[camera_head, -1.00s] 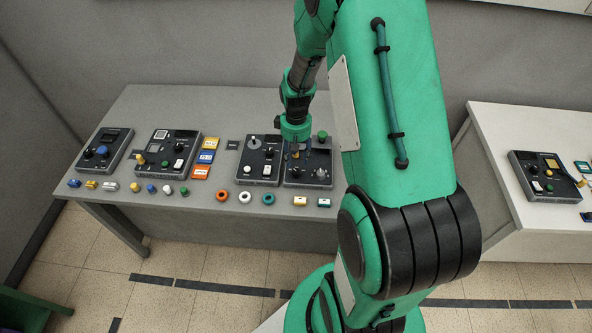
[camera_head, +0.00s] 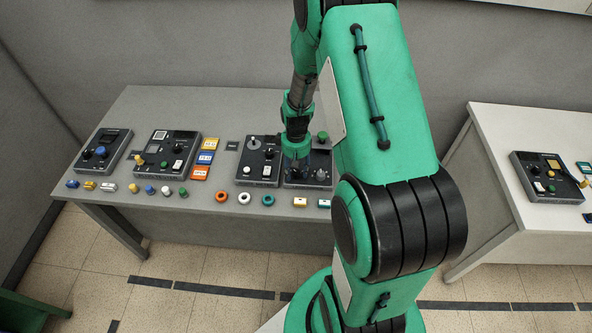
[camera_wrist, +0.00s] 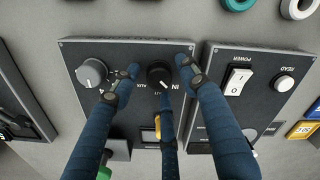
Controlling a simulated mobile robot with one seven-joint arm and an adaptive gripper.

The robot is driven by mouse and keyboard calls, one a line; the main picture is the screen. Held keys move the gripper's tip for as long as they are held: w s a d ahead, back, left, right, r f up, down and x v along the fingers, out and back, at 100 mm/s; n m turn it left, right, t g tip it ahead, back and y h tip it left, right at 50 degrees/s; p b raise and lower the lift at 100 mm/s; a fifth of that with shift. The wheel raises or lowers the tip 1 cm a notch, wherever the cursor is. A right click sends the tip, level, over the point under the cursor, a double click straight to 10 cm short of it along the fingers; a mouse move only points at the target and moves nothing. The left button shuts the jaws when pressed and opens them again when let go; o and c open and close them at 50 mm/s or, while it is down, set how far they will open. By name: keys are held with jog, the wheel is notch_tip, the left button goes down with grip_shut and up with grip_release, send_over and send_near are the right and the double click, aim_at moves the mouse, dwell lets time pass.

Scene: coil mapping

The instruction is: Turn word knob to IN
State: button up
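A small black knob (camera_wrist: 159,73) with a pale pointer mark sits on a dark panel (camera_wrist: 125,47) in the wrist view. Printed words stand beside it, and "IN" is legible to its lower right. The pointer is toward the lower right, roughly on the "IN" side. My gripper (camera_wrist: 158,68) has blue fingers on the left and right of the knob and another below it. They are spread, with gaps visible at both sides. In the head view, my gripper (camera_head: 296,168) is low over the panel (camera_head: 318,184) and hides this knob.
A grey knob (camera_wrist: 92,72) is on the same panel, left of my fingers. A neighbouring panel with a white power switch (camera_wrist: 238,78) is close on the right. Coloured rings, including a teal one (camera_head: 268,200), lie along the grey table's front. A yellow lever (camera_wrist: 157,127) is near the lower finger.

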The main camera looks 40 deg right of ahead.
aim_at(296, 172)
grip_shut()
jog(key=shift+m, duration=0.7)
jog(key=shift+o, duration=0.5)
grip_release()
jog(key=shift+r, duration=0.1)
notch_tip(296, 172, up, 12)
